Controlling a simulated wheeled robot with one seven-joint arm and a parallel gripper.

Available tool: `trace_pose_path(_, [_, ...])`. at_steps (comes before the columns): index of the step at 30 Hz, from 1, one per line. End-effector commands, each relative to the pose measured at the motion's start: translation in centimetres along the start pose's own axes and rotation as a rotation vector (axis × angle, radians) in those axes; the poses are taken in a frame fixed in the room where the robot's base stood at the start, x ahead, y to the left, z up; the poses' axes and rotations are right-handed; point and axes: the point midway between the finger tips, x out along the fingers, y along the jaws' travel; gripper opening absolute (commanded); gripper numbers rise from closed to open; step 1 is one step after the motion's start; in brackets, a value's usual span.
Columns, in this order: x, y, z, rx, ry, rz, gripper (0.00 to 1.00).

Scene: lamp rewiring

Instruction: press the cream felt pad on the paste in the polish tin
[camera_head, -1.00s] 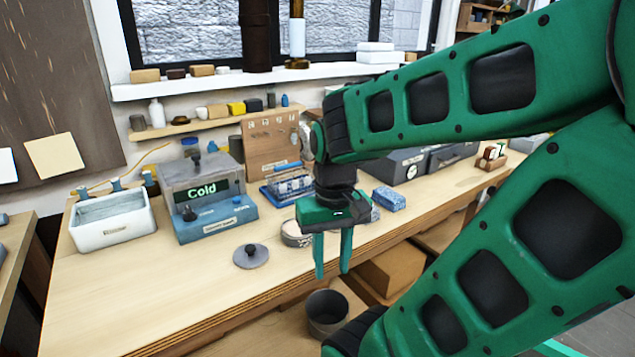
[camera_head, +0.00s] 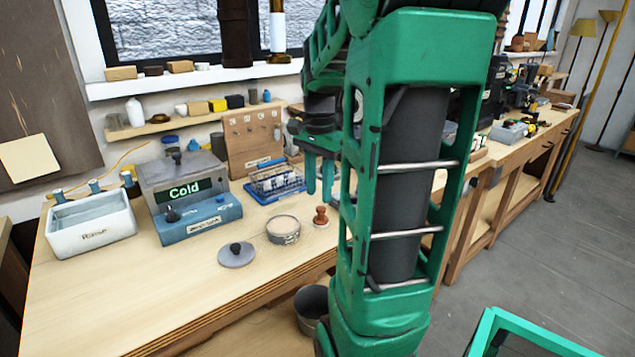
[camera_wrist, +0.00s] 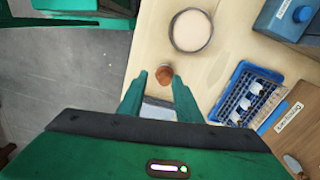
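The round polish tin (camera_head: 283,230) stands open on the bench; the wrist view shows its pale paste surface (camera_wrist: 190,31). A small brown knob-handled pad (camera_head: 320,216) stands upright on the bench, right of the tin and apart from it. I take it for the felt pad; its cream felt face is hidden. My gripper (camera_head: 319,178) is open above the bench, behind the pad in the head view. In the wrist view, the pad's brown knob (camera_wrist: 165,74) appears just beyond and between the open fingertips (camera_wrist: 162,82). Nothing is visibly held.
A grey knobbed lid (camera_head: 236,255) lies left of the tin. A blue rack (camera_head: 275,184), a blue-based box marked Cold (camera_head: 199,220) and a white Rinse basin (camera_head: 92,232) stand behind and left. The bench front is clear, with a dark bin (camera_head: 312,303) below its edge.

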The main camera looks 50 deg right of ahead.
Motion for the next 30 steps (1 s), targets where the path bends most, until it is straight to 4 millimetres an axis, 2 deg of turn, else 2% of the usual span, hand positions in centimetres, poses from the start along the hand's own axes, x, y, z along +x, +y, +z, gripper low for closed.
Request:
trace_pose_path(1, [0.0,-0.6,-1.0,0.056,-0.002,0.001,0.31])
trace_pose_path(3, [0.0,-1.1,-1.9,0.113,-0.004,0.000,0.31])
trace_pose_path(6, [0.1,-1.5,-2.5,0.152,-0.005,-0.001,0.31])
trace_pose_path(11, [0.8,-1.4,-2.5,0.160,-0.006,0.001,0.31])
trace_pose_path(30, [6.2,-1.4,-2.5,0.157,-0.005,0.000,0.31])
